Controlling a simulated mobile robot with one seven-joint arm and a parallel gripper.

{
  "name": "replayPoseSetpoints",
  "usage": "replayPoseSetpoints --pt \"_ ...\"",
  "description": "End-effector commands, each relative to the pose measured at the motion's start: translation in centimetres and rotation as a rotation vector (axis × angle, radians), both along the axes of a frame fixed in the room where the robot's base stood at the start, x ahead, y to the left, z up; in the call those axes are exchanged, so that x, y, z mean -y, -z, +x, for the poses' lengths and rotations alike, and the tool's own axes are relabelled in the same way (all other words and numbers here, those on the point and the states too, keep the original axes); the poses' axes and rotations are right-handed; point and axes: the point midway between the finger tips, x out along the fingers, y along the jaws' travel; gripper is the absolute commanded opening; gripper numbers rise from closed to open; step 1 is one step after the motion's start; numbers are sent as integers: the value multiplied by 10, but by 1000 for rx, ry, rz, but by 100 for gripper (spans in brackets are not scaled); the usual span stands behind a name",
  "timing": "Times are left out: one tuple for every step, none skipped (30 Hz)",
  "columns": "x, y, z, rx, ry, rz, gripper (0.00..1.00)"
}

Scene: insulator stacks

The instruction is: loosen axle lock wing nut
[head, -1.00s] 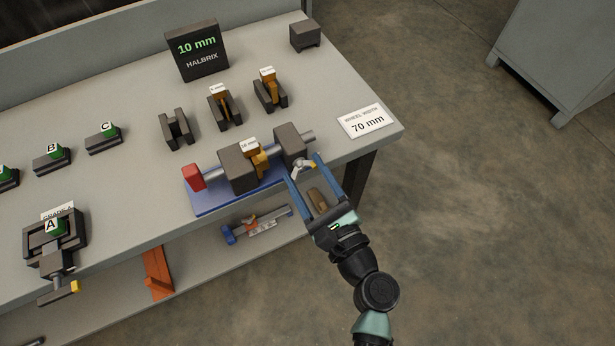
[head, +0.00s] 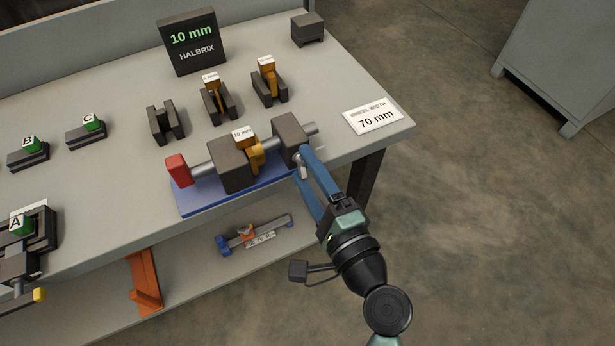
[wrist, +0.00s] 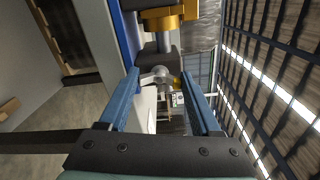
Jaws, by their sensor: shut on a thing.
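The axle fixture stands on a blue base (head: 225,197) at the bench's front edge. It has two dark blocks (head: 232,165) (head: 290,140), a grey axle (head: 204,170) with a red end (head: 178,170), and an orange spacer labelled 10 mm (head: 256,155) between the blocks. The small silver wing nut (head: 302,168) sits at the front of the right block, mostly hidden by my blue fingers. In the wrist view the wing nut (wrist: 158,76) shows between the fingertips, with a yellow part at its right.
A blue-ended tool (head: 255,235) lies on the lower shelf.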

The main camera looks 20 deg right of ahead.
Motion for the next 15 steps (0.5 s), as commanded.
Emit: replayPoseSetpoints --pt "0 4 0 0 0 -40 9" --pt "0 4 0 2 0 -61 9" --pt "0 4 0 3 0 -91 9" --pt "0 4 0 3 0 -111 9" --pt "0 4 0 3 0 -130 9" --pt "0 4 0 5 0 -155 9" --pt "0 4 0 6 0 -171 9" --pt "0 4 0 5 0 -188 9" --pt "0 4 0 6 1 -208 9" --pt "0 4 0 6 1 -221 9" --pt "0 4 0 7 1 -232 9" --pt "0 3 0 7 1 -247 9" --pt "0 3 0 8 1 -257 9" --pt "0 3 0 7 1 -266 9" --pt "0 3 0 7 1 -276 9"
